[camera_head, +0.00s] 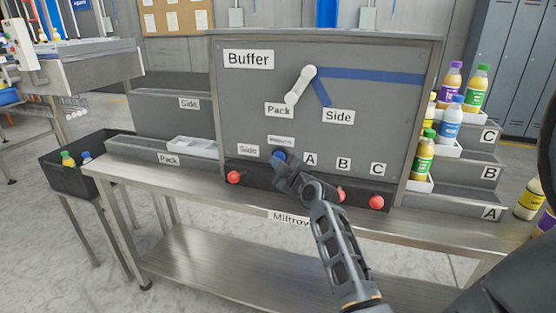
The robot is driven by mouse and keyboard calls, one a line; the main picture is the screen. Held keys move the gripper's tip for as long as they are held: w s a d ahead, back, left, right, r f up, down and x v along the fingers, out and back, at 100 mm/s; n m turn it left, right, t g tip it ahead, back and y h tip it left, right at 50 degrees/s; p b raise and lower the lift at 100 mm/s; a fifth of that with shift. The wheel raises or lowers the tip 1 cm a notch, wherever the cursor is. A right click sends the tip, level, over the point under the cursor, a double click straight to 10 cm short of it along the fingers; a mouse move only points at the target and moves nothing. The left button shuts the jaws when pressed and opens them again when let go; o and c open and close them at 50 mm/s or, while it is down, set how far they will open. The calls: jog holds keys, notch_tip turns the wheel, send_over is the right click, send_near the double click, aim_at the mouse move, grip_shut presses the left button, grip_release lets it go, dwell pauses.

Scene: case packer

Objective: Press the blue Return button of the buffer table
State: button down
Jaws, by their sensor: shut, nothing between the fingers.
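The buffer table has a grey upright panel (240,115) labelled Buffer, with a dark button strip along its foot. The blue Return button (278,155) shows just above and left of my gripper's tip, below a small label. My gripper (284,168) is shut and empty. Its tip is at the blue button or right in front of it; I cannot tell whether they touch. Red buttons show at the left (234,177) under Side and at the right (376,202) under C. Another red button (341,195) is partly hidden by my arm.
A white lever (300,85) sits on the panel, pointing towards Pack. Stepped lanes at the right hold several bottles in white trays. An empty white tray (194,147) lies in the left Pack lane. A dark bin (75,178) with bottles stands at the left.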

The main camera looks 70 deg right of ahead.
jog(key=shift+s+d+b, duration=0.15)
jog(key=shift+d+b, duration=0.55)
jog(key=shift+d, duration=0.05)
dwell(0.7)
jog(key=shift+a+f, duration=0.1)
jog(key=shift+f, duration=0.05)
jog(key=shift+s+a, duration=0.15)
jog(key=shift+a, duration=0.85)
jog(key=a+p, duration=0.2)
jog(key=a, duration=0.4)
jog(key=shift+p, duration=0.4)
